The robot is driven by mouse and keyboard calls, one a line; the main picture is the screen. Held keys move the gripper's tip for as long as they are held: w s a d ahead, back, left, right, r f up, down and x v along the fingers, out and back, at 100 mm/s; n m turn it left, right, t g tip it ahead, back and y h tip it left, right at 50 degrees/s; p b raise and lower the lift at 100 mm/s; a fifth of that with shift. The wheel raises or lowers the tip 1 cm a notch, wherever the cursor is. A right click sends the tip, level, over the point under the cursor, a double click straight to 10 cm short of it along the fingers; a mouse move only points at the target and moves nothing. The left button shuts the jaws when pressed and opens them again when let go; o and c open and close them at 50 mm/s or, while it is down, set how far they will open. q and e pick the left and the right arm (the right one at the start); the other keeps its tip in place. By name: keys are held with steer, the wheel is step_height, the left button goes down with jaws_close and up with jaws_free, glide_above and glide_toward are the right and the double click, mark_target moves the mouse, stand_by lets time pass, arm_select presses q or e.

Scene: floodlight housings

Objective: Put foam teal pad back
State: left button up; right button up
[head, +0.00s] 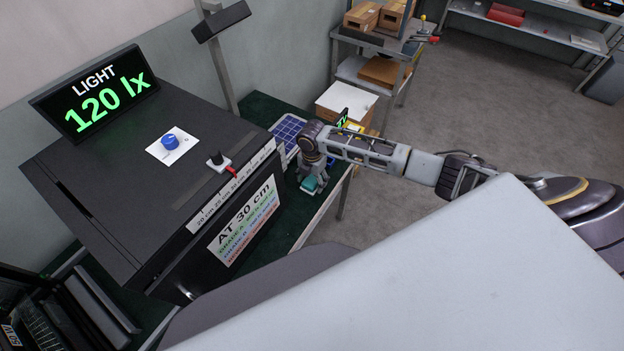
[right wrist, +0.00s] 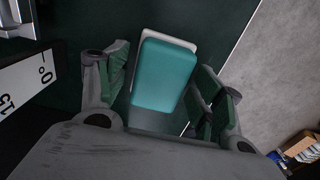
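The teal pad (head: 314,184) is a small rounded block at the tips of my right gripper (head: 311,187), low over the green table beside the black box. In the right wrist view the teal pad (right wrist: 163,75) lies between the two fingers of my right gripper (right wrist: 162,88). A pale layer (right wrist: 180,38) shows under its far edge. The fingers are spread on either side of the pad, with narrow gaps visible; contact is hard to judge. My left gripper is not in view.
A black light box (head: 130,170) with a 120 lx display (head: 105,92) stands at the left. A blue solar panel (head: 288,130) lies behind the gripper. A small display (head: 342,118) stands near it. The green table's edge (head: 335,190) is close at the right, with open floor beyond.

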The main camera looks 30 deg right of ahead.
mark_target(312, 180)
steer(key=shift+r, duration=0.15)
step_height(312, 180, up, 12)
steer(key=shift+b, duration=0.4)
stand_by(0.5)
steer(key=shift+a, duration=0.1)
stand_by(0.4)
